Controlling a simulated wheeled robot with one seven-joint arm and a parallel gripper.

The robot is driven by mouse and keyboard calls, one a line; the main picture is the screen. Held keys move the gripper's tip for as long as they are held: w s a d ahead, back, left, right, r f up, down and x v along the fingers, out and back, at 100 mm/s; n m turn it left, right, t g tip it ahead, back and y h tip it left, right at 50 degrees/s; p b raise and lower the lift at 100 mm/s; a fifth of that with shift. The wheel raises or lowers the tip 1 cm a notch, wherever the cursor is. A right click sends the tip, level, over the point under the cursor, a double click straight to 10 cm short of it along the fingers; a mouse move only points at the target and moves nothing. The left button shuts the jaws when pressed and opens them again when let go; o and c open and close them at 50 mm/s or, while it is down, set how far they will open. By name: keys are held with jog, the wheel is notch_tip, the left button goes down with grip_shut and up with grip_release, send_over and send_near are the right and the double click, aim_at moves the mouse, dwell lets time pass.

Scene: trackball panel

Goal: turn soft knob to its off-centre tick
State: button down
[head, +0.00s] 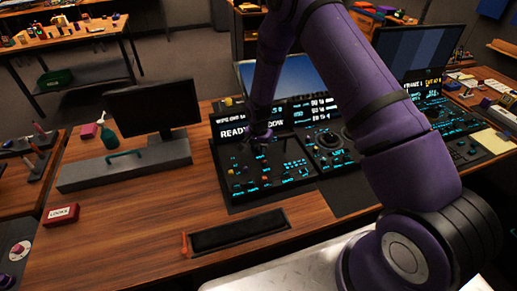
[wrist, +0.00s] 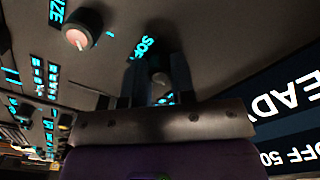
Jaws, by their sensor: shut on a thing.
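The soft knob (wrist: 159,77) is a small grey knob on the dark panel, beside the cyan label beginning "SOF" in the wrist view. My gripper (wrist: 158,85) is shut on it, with one dark finger on each side. In the head view my gripper (head: 262,139) reaches down to the upper part of the left control panel (head: 225,165); the knob cannot be made out there. The knob's pointer and its off-centre tick are hidden or too dark to tell.
A pale-topped knob (wrist: 78,38) by a label ending "IZE" stands close by in the wrist view. The "READY" display (head: 240,131) rises just behind the panel. A trackball panel (head: 327,142) lies to the right. A black monitor (head: 155,108) stands left.

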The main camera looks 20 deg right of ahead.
jog(key=n, duration=1)
jog(key=shift+n, duration=2.1)
jog(key=c, duration=1)
grip_release()
jog(key=shift+o, duration=0.2)
jog(key=shift+r, duration=0.1)
notch_tip(320, 180, up, 11)
jog(key=shift+f, duration=0.2)
